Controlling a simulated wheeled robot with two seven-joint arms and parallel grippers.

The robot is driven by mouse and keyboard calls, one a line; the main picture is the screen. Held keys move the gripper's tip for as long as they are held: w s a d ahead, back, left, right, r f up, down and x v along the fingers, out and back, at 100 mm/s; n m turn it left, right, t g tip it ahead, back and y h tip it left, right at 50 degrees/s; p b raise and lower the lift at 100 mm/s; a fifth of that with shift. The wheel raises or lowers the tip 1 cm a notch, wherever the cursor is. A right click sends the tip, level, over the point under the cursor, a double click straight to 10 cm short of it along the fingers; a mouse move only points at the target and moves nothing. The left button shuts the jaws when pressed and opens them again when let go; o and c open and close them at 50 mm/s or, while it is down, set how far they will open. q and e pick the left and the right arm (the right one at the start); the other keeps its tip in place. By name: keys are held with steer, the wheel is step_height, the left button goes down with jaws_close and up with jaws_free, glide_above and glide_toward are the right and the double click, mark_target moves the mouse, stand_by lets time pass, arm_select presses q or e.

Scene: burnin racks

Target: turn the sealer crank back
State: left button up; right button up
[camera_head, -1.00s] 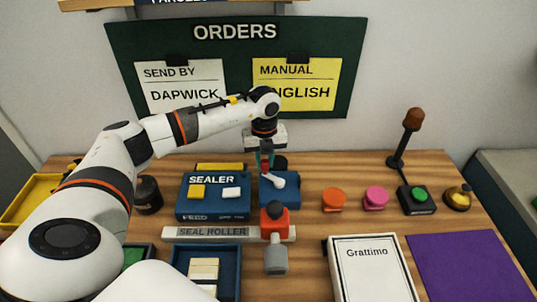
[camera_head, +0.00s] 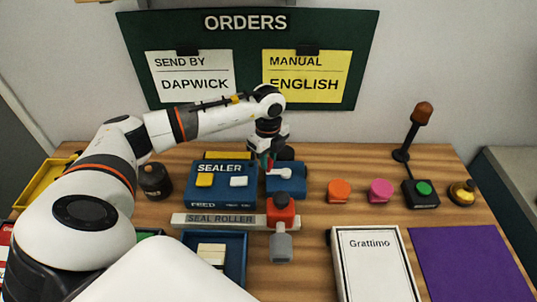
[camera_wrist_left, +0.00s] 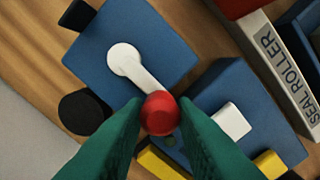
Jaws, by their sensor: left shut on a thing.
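The sealer crank is a white lever (camera_wrist_left: 140,72) with a red knob (camera_wrist_left: 159,114), mounted on a blue block; the lever also shows in the head view (camera_head: 281,173). My left gripper (camera_wrist_left: 158,118) has its green fingers shut on the red knob, one on each side. In the head view my left gripper (camera_head: 267,158) reaches down at the crank block's back left corner. The blue sealer box (camera_head: 221,190) with a yellow and a white button stands just left of the crank block. My right gripper is not in view.
The seal roller bar (camera_head: 220,220) with a red and grey handle (camera_head: 282,240) lies in front. Orange (camera_head: 340,190) and pink (camera_head: 381,190) stamps, a green button box (camera_head: 420,194) and a bell (camera_head: 462,192) stand right. A white Grattimo box (camera_head: 373,270) lies in front.

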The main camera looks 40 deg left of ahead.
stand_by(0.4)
arm_select(q)
steer(key=o, duration=1)
steer(key=shift+r, duration=0.1)
step_height(320, 180, up, 12)
steer(key=shift+f+b, duration=0.1)
steer(key=shift+b, duration=1.05)
